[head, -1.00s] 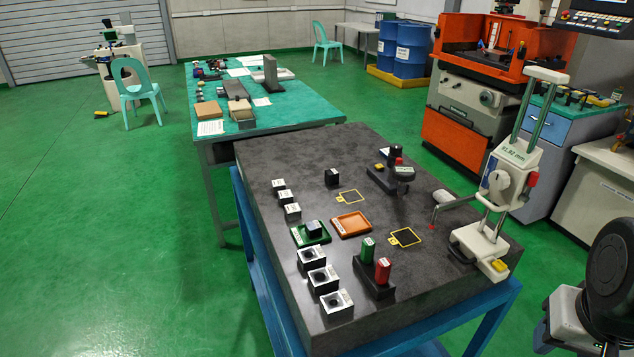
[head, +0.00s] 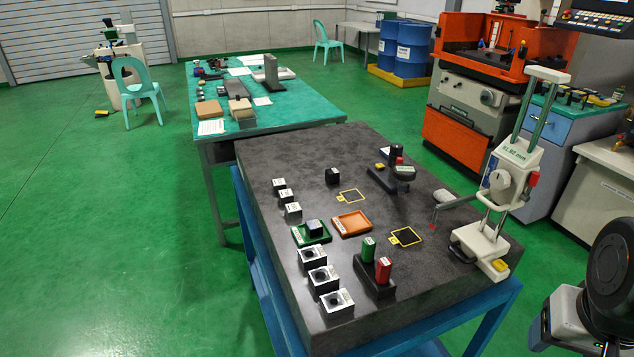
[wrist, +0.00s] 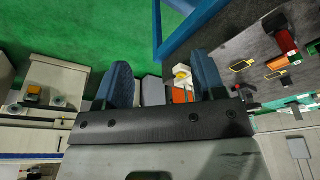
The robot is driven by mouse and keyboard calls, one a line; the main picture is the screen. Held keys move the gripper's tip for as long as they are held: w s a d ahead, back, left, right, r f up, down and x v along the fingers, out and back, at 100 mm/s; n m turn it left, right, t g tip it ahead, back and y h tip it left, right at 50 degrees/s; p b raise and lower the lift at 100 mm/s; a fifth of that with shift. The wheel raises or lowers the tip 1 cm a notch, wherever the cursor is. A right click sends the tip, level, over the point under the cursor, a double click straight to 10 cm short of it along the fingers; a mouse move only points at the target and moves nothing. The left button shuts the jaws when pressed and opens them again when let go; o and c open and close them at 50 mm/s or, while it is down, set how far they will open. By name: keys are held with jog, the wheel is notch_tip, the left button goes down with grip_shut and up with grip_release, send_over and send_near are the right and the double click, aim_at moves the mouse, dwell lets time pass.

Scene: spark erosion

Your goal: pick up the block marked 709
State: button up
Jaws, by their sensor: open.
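Several small dark blocks with white labelled tops stand on the dark stone table. A row of three runs along its left side: a far one (head: 279,185), a middle one (head: 286,197) and a near one (head: 292,211). Another block (head: 332,176) stands alone farther back, and one more (head: 314,228) sits in the green tray (head: 298,238). The labels are too small to read, so I cannot tell which is 709. My gripper (wrist: 162,66) shows two blue fingers spread apart with nothing between them. It is away from the blocks, off the table's edge.
Three larger blocks with round holes, one here (head: 323,279), line the front left. An orange tray (head: 351,224), a black stand (head: 374,283) with green and red pieces, and a tall white height gauge (head: 509,180) stand on the table (head: 260,150). Yellow-outlined squares lie bare.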

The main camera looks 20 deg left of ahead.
jog(key=shift+w, duration=0.1)
jog(key=w+a+r+m+g+h, duration=0.15)
jog(key=w+a+h, duration=0.4)
jog(key=w, duration=0.95)
jog(key=w+a+f+m, duration=0.1)
jog(key=w+a+m, duration=0.1)
jog(key=w+a, duration=0.55)
jog(key=m+t+h, duration=0.2)
jog(key=t+h, duration=0.2)
jog(key=t, duration=0.3)
send_over(286, 197)
jog(key=s+d, duration=0.2)
jog(key=d, duration=1.3)
notch_tip(286, 197, down, 8)
jog(key=s+a+f+t, duration=0.1)
jog(key=a+f, duration=0.1)
jog(key=a, duration=0.4)
jog(key=s+a+f+t, duration=0.1)
jog(key=a+f+t, duration=0.1)
jog(key=a, duration=0.5)
jog(key=s+a+f+m+t+y, duration=0.1)
jog(key=a+f+t, duration=0.1)
jog(key=a, duration=0.5)
jog(key=shift+s+a+f, duration=0.2)
jog(key=shift+s+f, duration=0.05)
jog(key=shift+f, duration=0.45)
